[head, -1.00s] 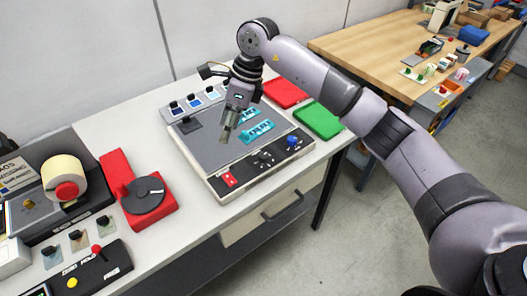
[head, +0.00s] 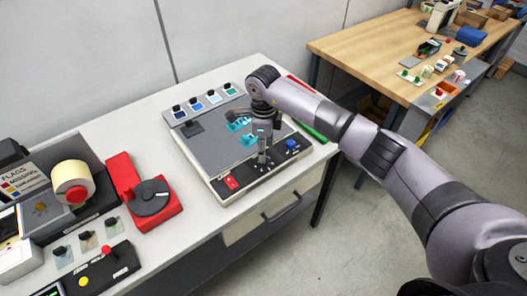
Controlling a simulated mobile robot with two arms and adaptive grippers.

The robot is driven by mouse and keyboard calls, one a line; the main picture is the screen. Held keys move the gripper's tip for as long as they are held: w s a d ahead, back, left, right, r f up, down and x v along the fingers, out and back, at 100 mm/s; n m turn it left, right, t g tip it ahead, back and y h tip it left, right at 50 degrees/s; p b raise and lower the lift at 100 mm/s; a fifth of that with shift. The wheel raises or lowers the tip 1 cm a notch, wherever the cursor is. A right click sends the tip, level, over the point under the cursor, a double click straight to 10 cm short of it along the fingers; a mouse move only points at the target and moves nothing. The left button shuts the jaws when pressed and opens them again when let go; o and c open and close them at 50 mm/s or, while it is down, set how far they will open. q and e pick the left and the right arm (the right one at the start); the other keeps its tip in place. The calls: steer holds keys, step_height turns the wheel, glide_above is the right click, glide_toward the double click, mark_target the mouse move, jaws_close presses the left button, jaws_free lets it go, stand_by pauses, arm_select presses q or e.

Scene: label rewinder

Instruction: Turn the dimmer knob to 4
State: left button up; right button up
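A light box (head: 208,152) with a grey top stands on the white table. Its dark front strip carries a red switch (head: 231,183) at the left and a blue knob (head: 291,144) at the right. My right gripper (head: 262,161) points down over the middle of this strip, where small dark knobs sit, and hides most of them. Its fingers look close together; whether they touch or hold a knob cannot be told. I cannot read a scale or which knob is the dimmer. My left gripper is not in view.
Teal labels (head: 238,124) lie on the light box. A row of colour samples (head: 212,96) stands behind it. Left are a red device with a dark disc (head: 150,197), a label roll machine (head: 74,182) and a black control box (head: 103,270). A wooden bench (head: 370,55) stands back right.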

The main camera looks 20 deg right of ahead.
steer(key=shift+f+p, duration=0.4)
steer(key=shift+f, duration=1.65)
steer(key=shift+c, duration=0.3)
jaws_close()
